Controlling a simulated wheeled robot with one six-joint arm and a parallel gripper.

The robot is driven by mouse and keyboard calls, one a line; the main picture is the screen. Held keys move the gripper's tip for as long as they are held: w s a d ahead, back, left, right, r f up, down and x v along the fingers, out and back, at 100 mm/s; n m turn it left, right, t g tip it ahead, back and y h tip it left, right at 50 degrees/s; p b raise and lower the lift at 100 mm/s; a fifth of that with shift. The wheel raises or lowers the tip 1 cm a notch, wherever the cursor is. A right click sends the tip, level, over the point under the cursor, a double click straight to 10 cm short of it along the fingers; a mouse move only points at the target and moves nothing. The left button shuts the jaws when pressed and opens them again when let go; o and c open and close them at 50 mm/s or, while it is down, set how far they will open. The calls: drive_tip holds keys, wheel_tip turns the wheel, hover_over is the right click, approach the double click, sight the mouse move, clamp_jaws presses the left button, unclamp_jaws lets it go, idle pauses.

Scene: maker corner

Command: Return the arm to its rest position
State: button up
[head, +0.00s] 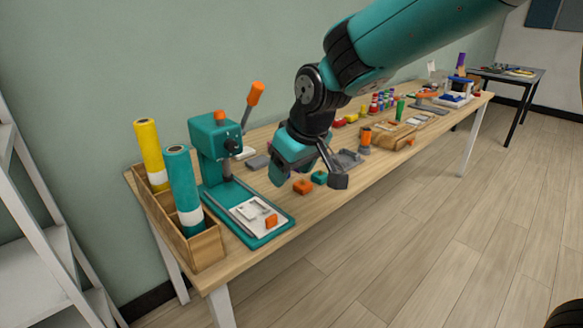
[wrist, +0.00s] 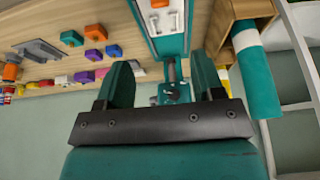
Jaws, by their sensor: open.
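My arm (head: 420,45) reaches in from the upper right in the head view and bends down at its elbow over the workbench. My gripper shows in the wrist view (wrist: 162,82), its two teal fingers apart with nothing held between them. In the head view the fingertips are hard to make out behind the wrist. The teal press (head: 212,150) stands left of the wrist, apart from it; in the wrist view its column and base (wrist: 160,25) show beyond the gap between the fingers.
The workbench (head: 345,185) carries a wooden box (head: 205,250) with yellow (head: 148,145) and teal (head: 183,185) rolls, small orange (head: 302,187) and teal (head: 320,177) blocks, and a grey tray (head: 348,158). A white shelf (head: 40,220) stands left. The floor (head: 430,240) in front is clear.

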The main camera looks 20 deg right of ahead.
drive_tip(key=s+r+g+y+p, duration=0.1)
drive_tip(key=s+r+p, duration=0.3)
drive_tip(key=s, duration=0.9)
drive_tip(key=s+d+r+n+g+y+p, duration=0.1)
drive_tip(key=s+r+g+p, duration=0.2)
drive_tip(key=s+r, duration=0.4)
drive_tip(key=s+p, duration=0.1)
drive_tip(key=s, duration=0.4)
drive_tip(key=shift+s+r+n+p, duration=0.2)
drive_tip(key=shift+s+n+p, duration=0.1)
drive_tip(key=shift+s+p, duration=0.1)
